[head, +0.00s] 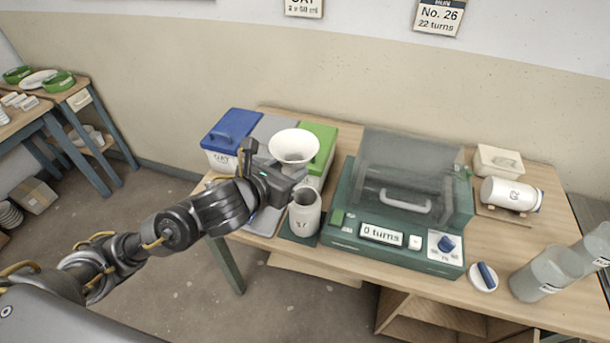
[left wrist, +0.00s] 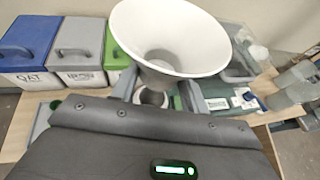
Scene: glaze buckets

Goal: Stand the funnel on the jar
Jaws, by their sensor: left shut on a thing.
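The white funnel (head: 294,146) is held upright in my left gripper (head: 287,176), wide mouth up. The funnel (left wrist: 168,36) fills the upper middle of the left wrist view, between the fingers of the left gripper (left wrist: 157,92). The white open jar (head: 304,214) stands upright on a dark green mat on the table, just below and slightly right of the gripper in the head view. The funnel is above the jar and appears apart from it. The funnel's lower end is hidden by the gripper in the head view. My right gripper is not in view.
Blue (head: 232,133), grey and green lidded buckets stand behind the gripper. A green machine (head: 400,225) with a clear cover stands right of the jar. A lying jar (head: 510,194), a blue-and-white round item (head: 483,277) and clear containers (head: 545,272) are farther right.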

